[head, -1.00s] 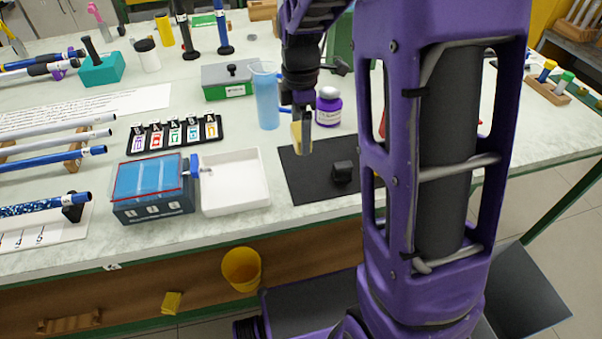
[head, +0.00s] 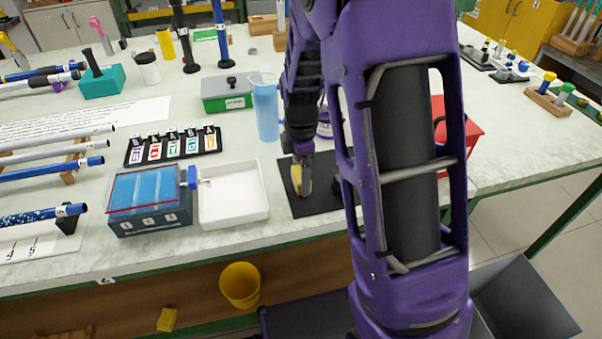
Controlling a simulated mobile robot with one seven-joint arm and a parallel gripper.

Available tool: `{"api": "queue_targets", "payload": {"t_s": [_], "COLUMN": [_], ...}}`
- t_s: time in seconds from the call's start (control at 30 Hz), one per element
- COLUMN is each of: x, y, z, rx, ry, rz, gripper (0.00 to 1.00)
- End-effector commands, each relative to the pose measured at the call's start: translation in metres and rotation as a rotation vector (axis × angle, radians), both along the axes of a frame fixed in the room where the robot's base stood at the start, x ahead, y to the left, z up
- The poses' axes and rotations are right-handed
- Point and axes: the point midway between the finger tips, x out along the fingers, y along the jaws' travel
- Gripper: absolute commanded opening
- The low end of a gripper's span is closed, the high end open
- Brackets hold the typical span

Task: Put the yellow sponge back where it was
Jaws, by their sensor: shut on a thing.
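My gripper (head: 301,170) is shut on a yellow sponge (head: 305,180), which shows as a small yellow piece between the fingers. The gripper points down over the left part of a black mat (head: 322,203) on the bench. I cannot tell whether the sponge touches the mat. My own arm hides the right part of the mat and most of the dark block on it.
A white tray (head: 232,222) and a blue-lidded box (head: 150,226) stand left of the mat. A blue jug (head: 266,108) is behind it, with a purple-labelled jar partly hidden. A red box (head: 462,128) is right. A yellow bucket (head: 240,284) and yellow block (head: 167,319) are below the bench.

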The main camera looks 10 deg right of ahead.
Motion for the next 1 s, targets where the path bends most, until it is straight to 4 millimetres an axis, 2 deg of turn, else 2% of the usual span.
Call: {"api": "queue_targets", "payload": {"t_s": [0.07, 0.1, 0.13, 0.37, 0.53, 0.9, 1.0], "x": [0.0, 0.0, 0.0, 0.0, 0.0, 0.001, 0.0], "y": [0.0, 0.0, 0.0, 0.0, 0.0, 0.0, 0.0], "z": [-0.004, -0.002, -0.002, -0.002, 0.01, 0.087, 0.103], "rx": [0.0, 0.0, 0.0, 0.0, 0.001, 0.001, 0.001], "ry": [0.0, 0.0, 0.0, 0.001, -0.001, -0.004, -0.002], "rz": [0.0, 0.0, 0.0, 0.0, 0.0, 0.0, 0.0], "gripper": [0.42, 0.93, 0.99, 1.0, 1.0, 1.0, 1.0]}}
